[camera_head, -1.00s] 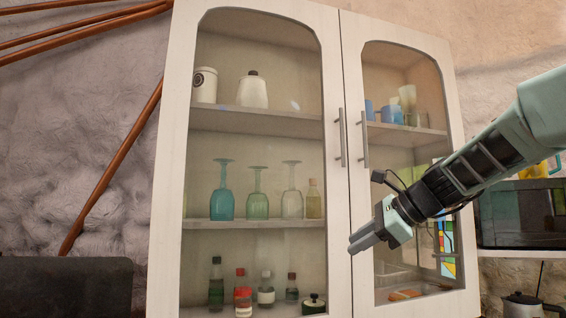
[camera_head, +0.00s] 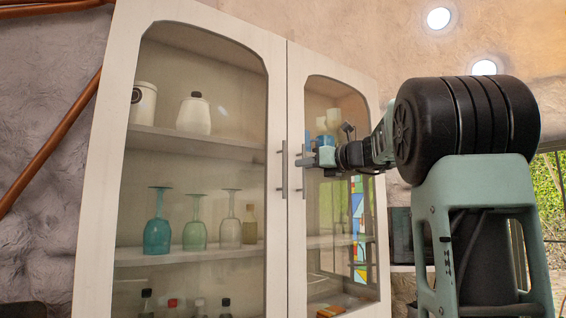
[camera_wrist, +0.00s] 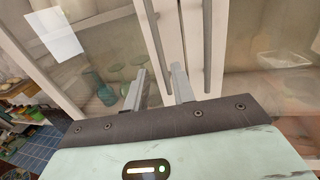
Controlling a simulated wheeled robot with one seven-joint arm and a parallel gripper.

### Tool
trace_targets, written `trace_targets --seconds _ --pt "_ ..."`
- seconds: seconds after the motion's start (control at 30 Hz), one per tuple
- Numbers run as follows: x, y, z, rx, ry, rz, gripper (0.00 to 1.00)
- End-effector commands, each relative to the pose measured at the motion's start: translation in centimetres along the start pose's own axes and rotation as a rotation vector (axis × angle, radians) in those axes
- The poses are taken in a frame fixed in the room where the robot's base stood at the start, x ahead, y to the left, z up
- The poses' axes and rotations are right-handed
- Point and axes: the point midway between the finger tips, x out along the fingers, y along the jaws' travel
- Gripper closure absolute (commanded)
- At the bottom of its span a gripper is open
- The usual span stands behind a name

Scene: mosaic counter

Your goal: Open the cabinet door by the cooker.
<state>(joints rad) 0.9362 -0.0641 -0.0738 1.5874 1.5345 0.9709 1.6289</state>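The white cabinet has a left glass door (camera_head: 276,95) and a right glass door (camera_head: 374,120), both shut. Each has a vertical bar handle along the middle seam: the left handle (camera_head: 284,180) and the right handle (camera_head: 303,186). My gripper (camera_head: 303,158) is at handle height in front of the seam, by the right handle in the head view. In the wrist view my gripper (camera_wrist: 158,76) has its two fingers apart, with nothing held. The two bars, one (camera_wrist: 154,40) and the other (camera_wrist: 207,45), run close to the fingertips. Contact cannot be told.
Behind the glass, shelves hold a teal goblet (camera_head: 157,235), a white pot (camera_head: 193,116) and bottles. A dark appliance (camera_head: 401,235) stands right of the cabinet, partly behind my arm. Copper-coloured pipes (camera_head: 50,150) run along the wall at left.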

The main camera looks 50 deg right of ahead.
Motion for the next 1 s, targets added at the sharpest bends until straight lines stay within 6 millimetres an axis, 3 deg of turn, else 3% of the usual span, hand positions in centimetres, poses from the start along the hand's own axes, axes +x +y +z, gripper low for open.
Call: trace_targets --seconds 0.2,0.4,0.6,0.87,0.9,1.0 --pt "4.7 0.0 0.3 0.002 0.002 0.003 0.75" --pt "7.7 0.0 0.2 0.0 0.001 0.002 0.75" --pt "9.1 0.0 0.1 -0.001 0.0 0.0 0.75" --pt "9.2 0.0 0.0 -0.002 0.0 0.0 0.75" --pt "9.2 0.0 0.0 -0.001 0.0 0.0 0.77" --pt "9.2 0.0 0.0 -0.001 0.001 0.0 1.0"
